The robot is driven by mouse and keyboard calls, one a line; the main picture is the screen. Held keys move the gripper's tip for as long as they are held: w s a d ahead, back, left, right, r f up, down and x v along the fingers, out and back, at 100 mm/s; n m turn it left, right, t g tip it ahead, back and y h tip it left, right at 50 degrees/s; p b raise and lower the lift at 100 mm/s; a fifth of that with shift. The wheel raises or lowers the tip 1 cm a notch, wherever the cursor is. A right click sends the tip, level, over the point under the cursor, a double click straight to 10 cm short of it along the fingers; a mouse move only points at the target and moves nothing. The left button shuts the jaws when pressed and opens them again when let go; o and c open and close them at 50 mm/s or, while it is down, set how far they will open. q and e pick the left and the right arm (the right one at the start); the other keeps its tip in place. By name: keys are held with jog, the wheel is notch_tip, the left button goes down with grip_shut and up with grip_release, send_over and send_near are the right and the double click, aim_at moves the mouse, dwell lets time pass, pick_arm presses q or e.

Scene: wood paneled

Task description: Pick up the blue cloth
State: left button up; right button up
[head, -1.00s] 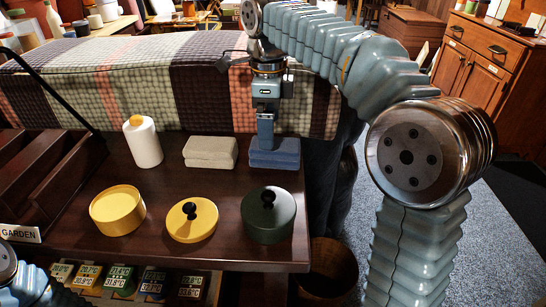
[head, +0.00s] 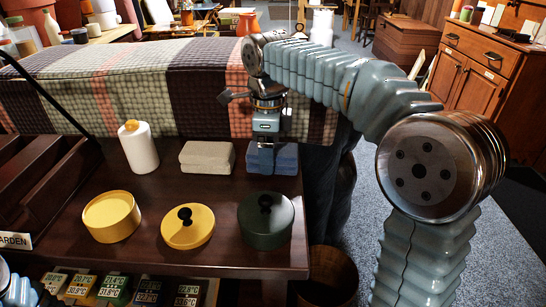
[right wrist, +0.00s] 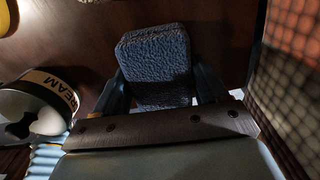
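The blue cloth (head: 289,158) lies as a folded, thick block on the dark wooden table near its right edge. My right gripper (head: 264,157) is lowered over it, pointing down. In the right wrist view, the cloth (right wrist: 158,62) sits between the two fingers (right wrist: 160,88), one on each side. The fingers are apart and I see no clear squeeze on the cloth. The cloth seems to rest on the table. Only part of my left arm shows at the lower left of the head view; its gripper is out of view.
A beige folded cloth (head: 206,157) lies just left. A white bottle (head: 139,150) stands further left. In front are a yellow tin (head: 111,217), a yellow lid (head: 188,228) and a dark green canister (head: 265,222). A plaid-covered surface (head: 150,85) rises behind.

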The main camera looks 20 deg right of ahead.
jog(key=shift+c, duration=1.3)
jog(key=shift+r, duration=0.6)
notch_tip(320, 180, up, 2)
jog(key=shift+a+r+p, duration=0.1)
jog(key=shift+r+p, duration=0.15)
jog(key=shift+p, duration=0.25)
jog(key=s+a+r, duration=0.9)
jog(key=a, duration=0.1)
jog(key=shift+s+a+r, duration=0.15)
jog(key=shift+r, duration=0.05)
